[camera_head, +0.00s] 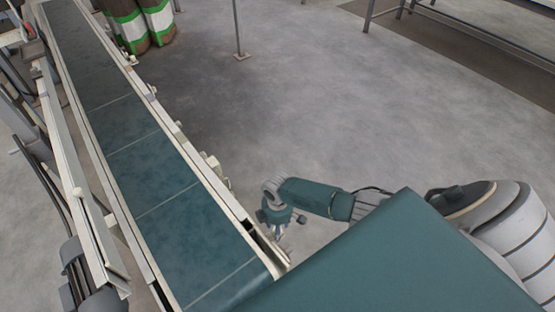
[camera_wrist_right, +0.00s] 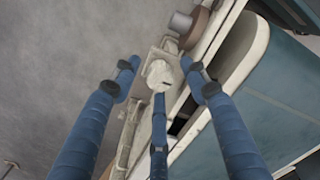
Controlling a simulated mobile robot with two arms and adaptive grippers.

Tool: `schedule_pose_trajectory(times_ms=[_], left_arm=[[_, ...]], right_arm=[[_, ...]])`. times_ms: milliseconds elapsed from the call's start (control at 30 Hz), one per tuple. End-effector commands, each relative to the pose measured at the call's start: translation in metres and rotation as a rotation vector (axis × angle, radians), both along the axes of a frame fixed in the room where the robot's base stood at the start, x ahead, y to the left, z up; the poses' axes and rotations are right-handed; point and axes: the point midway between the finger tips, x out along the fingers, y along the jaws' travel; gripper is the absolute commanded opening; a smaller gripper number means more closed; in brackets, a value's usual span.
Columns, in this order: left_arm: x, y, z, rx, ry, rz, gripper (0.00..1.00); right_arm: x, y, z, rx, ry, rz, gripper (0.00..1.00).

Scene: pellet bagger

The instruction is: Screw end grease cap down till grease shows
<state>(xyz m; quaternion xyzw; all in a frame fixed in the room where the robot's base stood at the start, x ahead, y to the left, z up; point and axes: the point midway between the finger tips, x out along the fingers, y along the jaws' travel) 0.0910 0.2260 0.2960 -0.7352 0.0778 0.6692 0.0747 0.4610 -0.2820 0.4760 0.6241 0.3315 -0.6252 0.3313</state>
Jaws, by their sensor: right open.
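The pale round grease cap (camera_wrist_right: 160,73) sits on a light housing on the conveyor's side frame in the right wrist view. My right gripper (camera_wrist_right: 159,82) is open, with its blue fingers spread around the cap. The side fingertips are beyond and to either side of the cap, and the middle finger points at its near edge. I cannot tell whether any finger touches it. No grease can be made out. In the head view my right gripper (camera_head: 279,230) is down beside the conveyor's near end, and the cap is not distinguishable there. My left gripper is out of view.
The conveyor (camera_head: 165,175) with its teal belt runs from far left to near middle. Its light side rail (camera_head: 232,205) lies close to my right gripper. A grey-ended brown cylinder (camera_wrist_right: 184,24) is just beyond the cap. Brown, green and white sacks (camera_head: 140,25) stand far off.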

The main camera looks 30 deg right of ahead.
Motion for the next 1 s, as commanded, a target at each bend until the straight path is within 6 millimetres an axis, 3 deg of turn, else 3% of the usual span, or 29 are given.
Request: schedule_pose_trajectory(times_ms=[233,467,767,1000], left_arm=[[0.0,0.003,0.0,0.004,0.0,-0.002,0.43],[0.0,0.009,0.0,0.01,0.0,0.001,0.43],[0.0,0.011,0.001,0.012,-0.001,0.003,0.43],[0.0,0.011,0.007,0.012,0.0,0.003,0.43]], right_arm=[[0.0,0.0,-0.001,0.0,-0.001,0.0,0.45],[0.0,0.0,-0.001,0.001,-0.001,0.0,0.01],[0.0,0.0,0.0,0.001,0.001,-0.022,0.0],[-0.001,0.001,0.001,0.001,0.002,-0.134,0.0]])
